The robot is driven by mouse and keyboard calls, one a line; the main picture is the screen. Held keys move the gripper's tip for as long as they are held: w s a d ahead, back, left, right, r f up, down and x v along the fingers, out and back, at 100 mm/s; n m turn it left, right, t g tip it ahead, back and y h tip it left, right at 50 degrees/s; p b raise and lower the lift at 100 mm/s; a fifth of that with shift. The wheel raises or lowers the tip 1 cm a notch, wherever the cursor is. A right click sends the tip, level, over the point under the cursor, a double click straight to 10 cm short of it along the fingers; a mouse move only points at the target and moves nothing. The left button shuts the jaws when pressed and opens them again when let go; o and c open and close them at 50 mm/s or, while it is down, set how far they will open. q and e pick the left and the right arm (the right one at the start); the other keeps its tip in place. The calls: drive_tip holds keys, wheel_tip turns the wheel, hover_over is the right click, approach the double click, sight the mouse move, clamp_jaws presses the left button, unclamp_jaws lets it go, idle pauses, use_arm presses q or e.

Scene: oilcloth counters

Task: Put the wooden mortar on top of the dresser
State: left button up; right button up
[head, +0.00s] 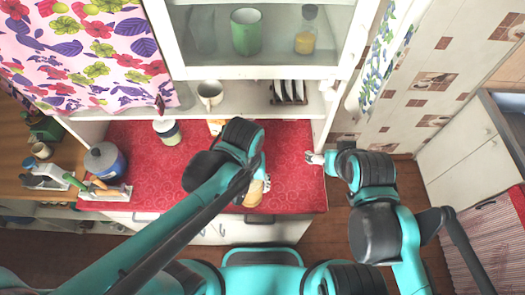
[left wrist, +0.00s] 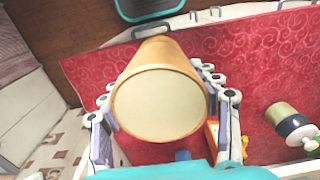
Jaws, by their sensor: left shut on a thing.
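The wooden mortar (left wrist: 158,70) is tan, with a pale round end facing the left wrist camera. My left gripper (left wrist: 160,85) is shut on it, with one finger on each side. In the head view the mortar (head: 254,194) shows only partly below my left wrist, over the front part of the red-covered dresser (head: 150,185). I cannot tell whether it touches the cloth. My right gripper (head: 314,158) is small at the dresser's right edge, apart from the mortar; its opening is unclear.
A green-and-white jar (head: 167,131), an orange-and-white box (head: 215,126) and a blue canister (head: 105,161) stand on the cloth. A tray with wooden-handled tools (head: 105,191) lies front left. Shelves above hold a mug (head: 210,94) and a rack (head: 289,91). Cloth between jar and mortar is clear.

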use_arm(q)
drive_tip(key=shift+d+r, duration=0.1)
drive_tip(key=shift+r, duration=0.05)
drive_tip(key=shift+w+d+f+b, duration=0.55)
drive_tip(key=shift+w+f, duration=1.25)
drive_tip(key=shift+w+d+f+b, duration=0.55)
drive_tip(key=shift+w+f, duration=1.3)
drive_tip(key=shift+w+d+f+b, duration=0.55)
drive_tip(key=shift+w+f, duration=1.25)
drive_tip(key=shift+s, duration=0.1)
drive_tip(key=shift+f, duration=0.15)
drive_tip(key=o, duration=1.3)
drive_tip(key=shift+o, duration=0.2)
